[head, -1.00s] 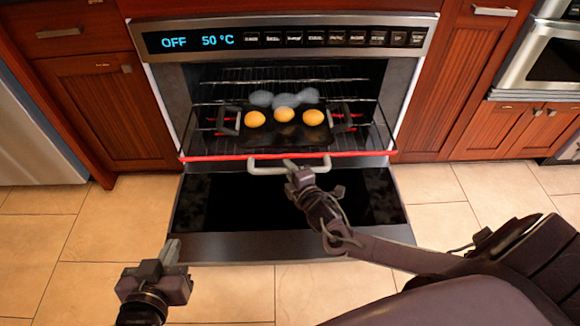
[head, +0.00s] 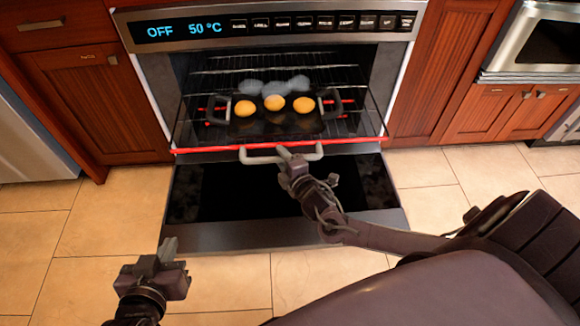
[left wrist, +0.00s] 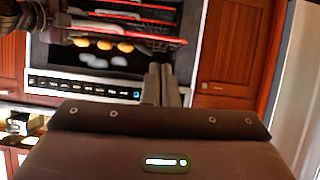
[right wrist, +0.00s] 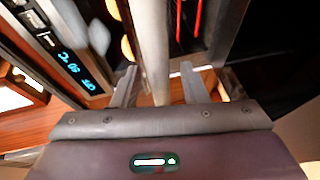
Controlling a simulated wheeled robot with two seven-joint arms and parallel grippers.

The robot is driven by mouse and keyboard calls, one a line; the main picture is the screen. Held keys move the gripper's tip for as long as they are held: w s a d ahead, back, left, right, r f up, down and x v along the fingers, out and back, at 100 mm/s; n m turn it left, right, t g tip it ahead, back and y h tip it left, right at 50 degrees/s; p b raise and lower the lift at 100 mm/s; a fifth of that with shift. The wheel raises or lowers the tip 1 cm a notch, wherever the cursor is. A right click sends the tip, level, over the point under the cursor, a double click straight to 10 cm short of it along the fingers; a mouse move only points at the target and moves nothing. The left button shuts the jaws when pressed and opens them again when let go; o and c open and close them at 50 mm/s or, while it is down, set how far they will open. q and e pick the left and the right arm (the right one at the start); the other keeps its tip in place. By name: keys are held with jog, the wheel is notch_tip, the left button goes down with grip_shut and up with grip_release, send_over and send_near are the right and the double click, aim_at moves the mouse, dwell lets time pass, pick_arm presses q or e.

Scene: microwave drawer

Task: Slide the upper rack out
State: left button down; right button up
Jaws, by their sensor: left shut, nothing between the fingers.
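The oven (head: 130,60) has its door (head: 240,236) folded down. A wire rack with a red front edge (head: 205,149) reaches out over the door. A grey handle (head: 262,159) is at the middle of this edge. My right gripper (head: 288,158) is at the handle. In the right wrist view my right fingers (right wrist: 157,82) stand apart on either side of the handle bar (right wrist: 152,45), with small gaps visible beside it. My left gripper (head: 166,250) is shut and empty, low at the left, away from the oven. It also shows shut in the left wrist view (left wrist: 160,85).
A dark pan (head: 240,128) with two side handles holds three yellow round items (head: 274,103); blurred grey shapes lie behind them. Cabinets flank the oven. The tiled floor (head: 100,220) at the left is clear.

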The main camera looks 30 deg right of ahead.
pick_arm(q)
jog(key=s+a+f+g+y+p, duration=0.2)
jog(key=s+f+g, duration=0.4)
jog(key=s+f, duration=0.2)
jog(key=shift+s+a+f+y, duration=0.3)
jog(key=shift+a+f, duration=0.05)
jog(key=shift+a, duration=0.05)
pick_arm(e)
jog(key=s+r, duration=0.1)
jog(key=s, duration=0.6)
jog(key=shift+a+r, duration=0.15)
